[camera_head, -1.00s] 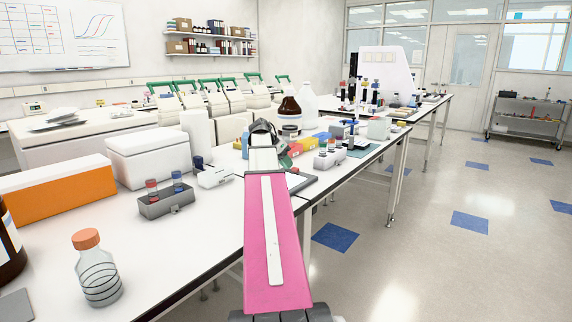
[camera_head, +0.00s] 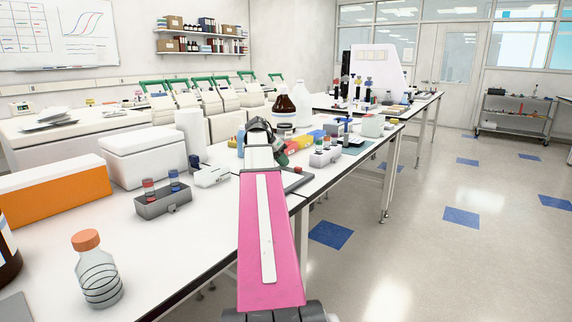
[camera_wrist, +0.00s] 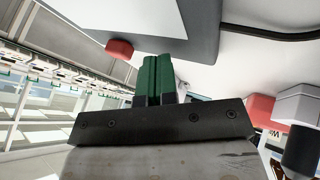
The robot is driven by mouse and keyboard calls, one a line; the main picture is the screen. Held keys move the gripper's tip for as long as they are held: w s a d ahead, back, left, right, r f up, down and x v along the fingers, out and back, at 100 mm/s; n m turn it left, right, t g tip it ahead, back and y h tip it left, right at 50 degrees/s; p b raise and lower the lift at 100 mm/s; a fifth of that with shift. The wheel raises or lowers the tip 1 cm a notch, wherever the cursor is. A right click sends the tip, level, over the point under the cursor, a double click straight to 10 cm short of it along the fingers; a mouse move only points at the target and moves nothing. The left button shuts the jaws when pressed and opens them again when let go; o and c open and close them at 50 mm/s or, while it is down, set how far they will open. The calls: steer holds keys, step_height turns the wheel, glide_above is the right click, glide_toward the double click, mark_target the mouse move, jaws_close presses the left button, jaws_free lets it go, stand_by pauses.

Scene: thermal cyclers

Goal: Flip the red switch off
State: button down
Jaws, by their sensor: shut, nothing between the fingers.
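A small rounded red part (camera_wrist: 119,49), which looks like the red switch, sticks out from the edge of a grey box-shaped device (camera_wrist: 205,42) in the wrist view. My gripper (camera_wrist: 157,62) has green fingers pressed together with nothing between them. The fingertips are just right of the red part in the picture, and I cannot tell whether they touch it. In the head view my pink arm reaches over the bench edge, and my gripper (camera_head: 282,159) is small and partly hidden by the wrist. A small red spot (camera_head: 298,169) shows beside it on a dark-edged flat device.
Tube racks (camera_head: 163,201) and (camera_head: 325,155), a brown bottle (camera_head: 284,108) and a white jug (camera_head: 304,109) stand on the bench. An orange-capped bottle (camera_head: 98,275) is near the front edge. A black cable (camera_wrist: 265,35) runs by the device.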

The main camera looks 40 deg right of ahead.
steer(key=v, duration=1)
steer(key=shift+w, duration=0.3)
steer(key=shift+s+a, duration=0.1)
